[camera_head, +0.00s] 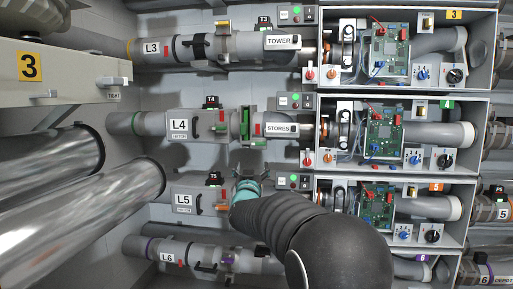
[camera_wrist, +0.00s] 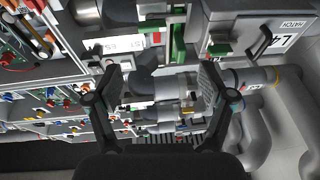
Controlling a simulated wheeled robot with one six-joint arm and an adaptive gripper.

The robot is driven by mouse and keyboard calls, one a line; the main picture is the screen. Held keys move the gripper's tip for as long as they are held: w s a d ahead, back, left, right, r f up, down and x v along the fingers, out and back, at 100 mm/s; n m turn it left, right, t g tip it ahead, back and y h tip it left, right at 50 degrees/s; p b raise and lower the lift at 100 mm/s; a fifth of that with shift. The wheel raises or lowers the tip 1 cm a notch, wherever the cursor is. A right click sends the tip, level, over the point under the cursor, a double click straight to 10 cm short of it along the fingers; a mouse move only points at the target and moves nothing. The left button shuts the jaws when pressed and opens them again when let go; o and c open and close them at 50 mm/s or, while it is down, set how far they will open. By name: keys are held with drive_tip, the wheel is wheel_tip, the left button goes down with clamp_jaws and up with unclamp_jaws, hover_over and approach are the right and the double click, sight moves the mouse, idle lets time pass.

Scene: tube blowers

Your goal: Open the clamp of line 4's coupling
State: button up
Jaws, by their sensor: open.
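Line 4's pipe carries the L4 hatch plate (camera_head: 181,124) and the STORES label (camera_head: 281,129). Its coupling clamp (camera_head: 244,124) is green and sits between them. In the wrist view the green clamp (camera_wrist: 177,42) is at the top centre, beyond the fingertips. I cannot tell whether it is latched. My gripper (camera_head: 250,174) is just below the clamp, in front of line 5, and partly hides line 5's coupling. In the wrist view my gripper (camera_wrist: 158,82) is open, with nothing held between its fingers and apart from the clamp.
The L3 pipe (camera_head: 152,48) runs above and the L6 pipe (camera_head: 166,257) below. Cubicles with circuit boards (camera_head: 384,132) and knobs stand at right. Large metal tubes (camera_head: 90,210) fill the lower left.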

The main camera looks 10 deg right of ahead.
sight(253, 143)
drive_tip(key=w+d+r+h+p, duration=0.1)
drive_tip(key=w+d+r, duration=0.1)
drive_tip(key=w, duration=0.5)
drive_tip(key=w+d+r+m+h+p, duration=0.1)
drive_tip(key=w+d+r+p, duration=0.1)
drive_tip(key=w, duration=0.5)
drive_tip(key=shift+d+r+t+h, duration=0.2)
drive_tip(key=shift+r+t+h, duration=0.05)
drive_tip(key=shift+t+h, duration=0.05)
clamp_jaws()
